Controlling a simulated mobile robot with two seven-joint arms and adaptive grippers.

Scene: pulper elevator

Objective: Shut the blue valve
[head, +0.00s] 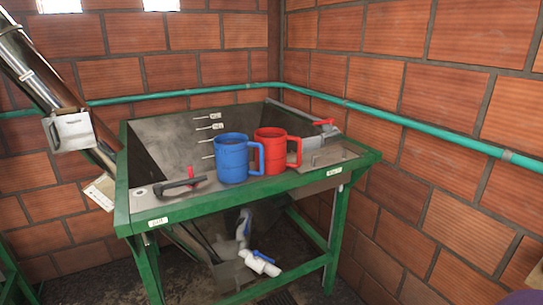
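A white pipe valve with a blue lever handle (263,257) sits low under the green-framed hopper table (345,172), near the middle of the head view. Its lever appears to lie roughly along the short white pipe, sloping down to the right. A grey-white pipe (243,228) with a bluish part rises behind it toward the hopper's underside. Neither of my grippers shows in the head view, so nothing is seen touching the valve.
A blue mug (232,158) and a red mug (271,152) stand on the table's front ledge. A black handle (180,187) lies left of them. Green legs (335,235) flank the valve. A metal tube (38,68) slopes in at left. Brick walls close the back and right.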

